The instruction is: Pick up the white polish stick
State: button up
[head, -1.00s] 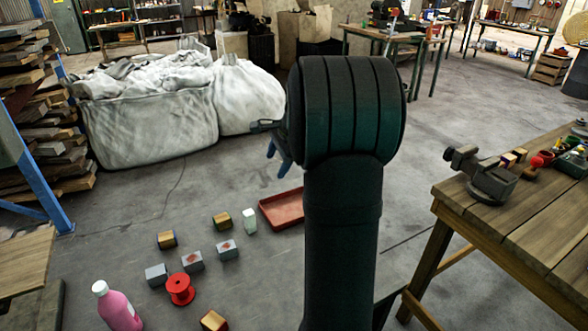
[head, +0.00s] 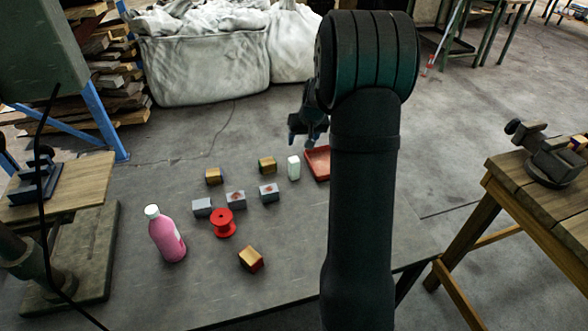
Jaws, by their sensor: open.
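The white polish stick (head: 294,167) is a small pale upright block on the dark grey tabletop (head: 130,290). It stands just left of the red tray (head: 318,170), apart from it. My gripper (head: 303,138) is open and empty. My arm hides the right part of the tray.
Wood-toned blocks (head: 267,165), grey blocks (head: 269,192), a red spool (head: 223,223) and a pink bottle (head: 166,235) stand left and in front of the stick. A wooden workbench (head: 540,220) is at the right. Bare tabletop lies at the front left.

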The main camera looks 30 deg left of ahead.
aim_at(294, 160)
jog(key=a+f, duration=0.1)
jog(key=f, duration=0.3)
jog(key=w+a+f+n, duration=0.1)
jog(key=f, duration=0.2)
jog(key=w+a+f+n, duration=0.1)
jog(key=a+f, duration=0.1)
jog(key=f, duration=0.2)
jog(key=shift+w+a+f, duration=0.1)
jog(key=shift+w+f, duration=0.1)
jog(key=shift+f, duration=0.15)
jog(key=shift+w+x, duration=0.15)
jog(key=shift+x, duration=1.35)
jog(key=shift+w+x, duration=0.2)
jog(key=shift+x, duration=1.35)
jog(key=c, duration=1.1)
jog(key=shift+r, duration=0.1)
jog(key=shift+r, duration=0.1)
